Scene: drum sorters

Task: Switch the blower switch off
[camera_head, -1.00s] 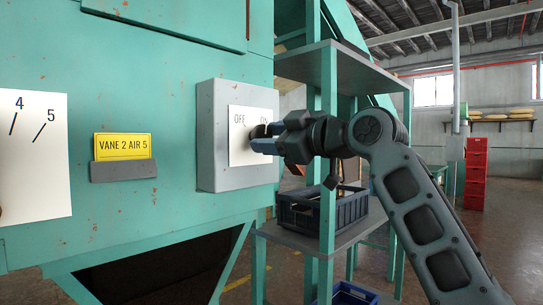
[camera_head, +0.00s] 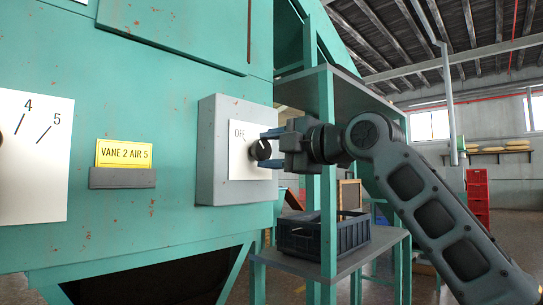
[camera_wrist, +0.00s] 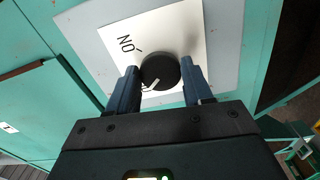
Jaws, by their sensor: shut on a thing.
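The blower switch is a round black knob (camera_head: 261,150) on a white plate (camera_head: 242,165), on a grey box on the teal machine. "OFF" shows at the plate's upper left. The "ON" seen earlier at right is hidden behind my gripper in the head view. In the wrist view the knob (camera_wrist: 160,71) has a white pointer mark on its lower side, towards a label mostly hidden by my gripper; "ON" reads upside down at the upper left. My gripper (camera_head: 269,148) is shut on the knob, one finger on each side. The fingers also show in the wrist view (camera_wrist: 160,82).
A yellow "VANE 2 AIR 5" card (camera_head: 124,154) sits in a holder left of the box. A white dial plate (camera_head: 35,160) is at the far left. A shelf rack with a dark crate (camera_head: 322,233) stands right of the box, below my arm.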

